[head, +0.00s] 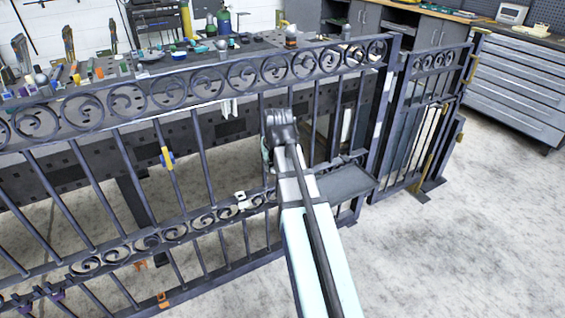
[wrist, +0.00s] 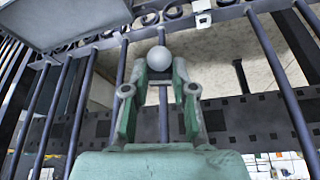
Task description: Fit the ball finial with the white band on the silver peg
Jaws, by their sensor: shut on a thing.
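A pale grey-white ball finial (wrist: 159,58) sits between the fingertips of my gripper (wrist: 160,72) in the wrist view. The gripper's green fingers are closed on it, and it is held in front of the gate bars, clear of the shelf. No white band can be made out on the side I see. In the head view my gripper (head: 266,152) is mostly hidden behind my own arm, next to the gate (head: 203,142), and the ball does not show. I cannot pick out the silver peg in either view.
A dark shelf (head: 346,181) juts from the gate right of my gripper; it also shows in the wrist view (wrist: 62,20). A cluttered workbench (head: 150,70) stands behind.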

